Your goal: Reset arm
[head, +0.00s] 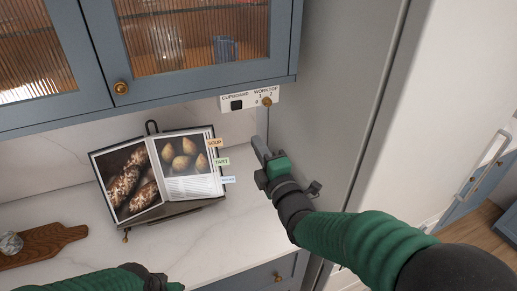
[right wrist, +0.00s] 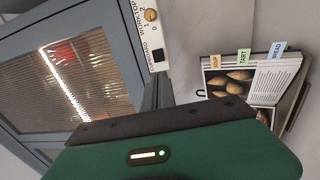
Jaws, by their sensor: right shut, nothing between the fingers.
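My right gripper (head: 261,151) is shut and empty. In the head view it stands above the worktop, right of the open cookbook and below the switch panel. In the right wrist view the gripper's dark fingers (right wrist: 158,92) point toward the wall between the panel and the cookbook. My left arm (head: 130,280) shows only as a green piece at the bottom edge of the head view; its gripper cannot be made out.
A cookbook (head: 183,160) with tabs stands open on a stand. The switch panel (head: 250,98) with a brass knob hangs under the blue cupboard (head: 190,45). A wooden board (head: 40,243) lies at left. A tall pale panel (head: 335,90) bounds the right. Bare worktop (head: 240,225) lies between.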

